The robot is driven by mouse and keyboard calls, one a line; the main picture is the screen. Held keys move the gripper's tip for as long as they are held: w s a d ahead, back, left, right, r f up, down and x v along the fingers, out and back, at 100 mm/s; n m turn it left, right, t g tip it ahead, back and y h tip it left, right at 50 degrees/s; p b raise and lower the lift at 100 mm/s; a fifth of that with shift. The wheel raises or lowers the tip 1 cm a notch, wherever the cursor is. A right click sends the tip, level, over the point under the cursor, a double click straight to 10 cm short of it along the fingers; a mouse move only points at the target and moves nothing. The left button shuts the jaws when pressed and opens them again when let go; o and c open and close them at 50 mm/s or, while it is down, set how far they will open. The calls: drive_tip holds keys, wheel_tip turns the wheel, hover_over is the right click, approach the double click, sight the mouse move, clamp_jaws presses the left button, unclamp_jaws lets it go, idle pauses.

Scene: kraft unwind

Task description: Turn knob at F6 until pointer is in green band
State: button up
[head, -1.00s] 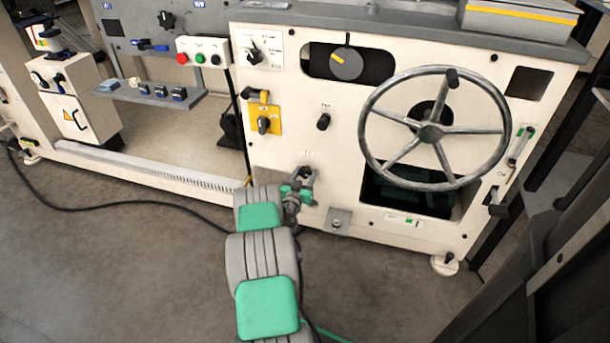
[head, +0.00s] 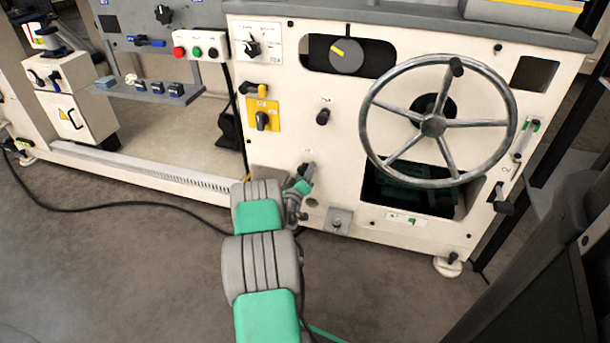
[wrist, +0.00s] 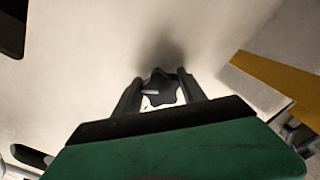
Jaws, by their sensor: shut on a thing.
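A black lobed knob (wrist: 161,90) stands on the cream panel, seen in the wrist view. My gripper (wrist: 160,82) has one finger on each side of it and is shut on it. A short pale mark shows on the knob's left side. In the head view my gripper (head: 307,172) is at the lower middle of the cream machine front, under a small label too blurred to read; it hides the knob there. A small plate with a green patch (head: 407,218) is low on the front, right of my gripper. Which scale belongs to this knob I cannot tell.
A large spoked handwheel (head: 433,125) stands out to the right of my gripper. A small bracket (head: 338,221) is just below right. A black knob (head: 323,117) and a yellow-plated switch (head: 262,120) are above. A yellow-edged part (wrist: 275,75) is close in the wrist view.

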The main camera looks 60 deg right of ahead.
drive_tip(key=shift+n+b, duration=0.35)
drive_tip(key=shift+n, duration=1.65)
drive_tip(key=shift+r, duration=0.1)
drive_tip(key=o, duration=1.4)
drive_tip(key=shift+c, duration=0.2)
drive_tip(key=s+a+p, duration=0.1)
drive_tip(key=a+p, duration=0.1)
drive_tip(key=a, duration=0.5)
drive_tip(key=shift+s+a, duration=0.15)
drive_tip(key=shift+a, duration=0.2)
